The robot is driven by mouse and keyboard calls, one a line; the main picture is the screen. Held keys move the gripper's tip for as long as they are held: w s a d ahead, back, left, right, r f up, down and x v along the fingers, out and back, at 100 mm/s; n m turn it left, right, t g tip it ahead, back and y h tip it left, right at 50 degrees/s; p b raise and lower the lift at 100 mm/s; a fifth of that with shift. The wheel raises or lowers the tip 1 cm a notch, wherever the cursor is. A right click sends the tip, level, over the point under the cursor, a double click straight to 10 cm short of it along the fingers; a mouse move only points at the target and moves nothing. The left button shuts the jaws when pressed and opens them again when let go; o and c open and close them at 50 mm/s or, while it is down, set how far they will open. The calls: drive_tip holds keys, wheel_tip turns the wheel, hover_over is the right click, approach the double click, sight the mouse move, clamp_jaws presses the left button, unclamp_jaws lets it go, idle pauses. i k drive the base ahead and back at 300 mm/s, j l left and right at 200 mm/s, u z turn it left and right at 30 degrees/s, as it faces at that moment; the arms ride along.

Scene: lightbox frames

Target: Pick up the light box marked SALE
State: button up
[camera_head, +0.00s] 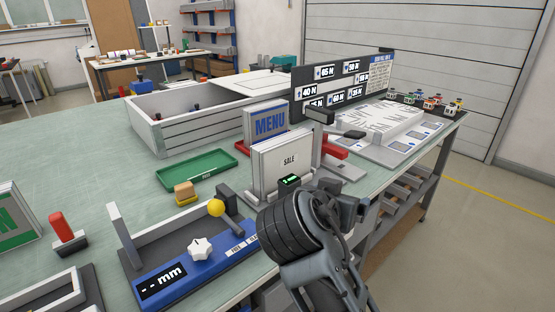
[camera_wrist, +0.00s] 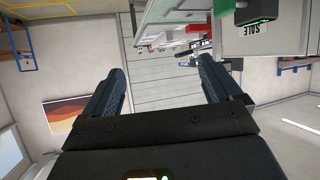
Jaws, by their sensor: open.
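The light box marked SALE (camera_head: 283,163) stands upright on the bench's right part, a white panel in a grey frame. It also shows at the upper right of the wrist view (camera_wrist: 250,42), cut by the edge and turned over. My gripper (camera_wrist: 158,66) is open, with nothing between its fingers. It is to one side of the SALE box, not around it. In the head view my dark wrist and arm are in front and to the right of the box's lower edge, and the fingers are hard to make out.
A blue MENU box (camera_head: 269,123) stands close behind the SALE box. A small black readout (camera_head: 290,181) with a green display is at its lower front. A blue gauge fixture (camera_head: 178,276) and green tray (camera_head: 198,178) are to the left. A dark number board (camera_head: 342,84) stands behind.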

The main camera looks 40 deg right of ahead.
sight(275, 158)
drive_tip(key=i, duration=0.85)
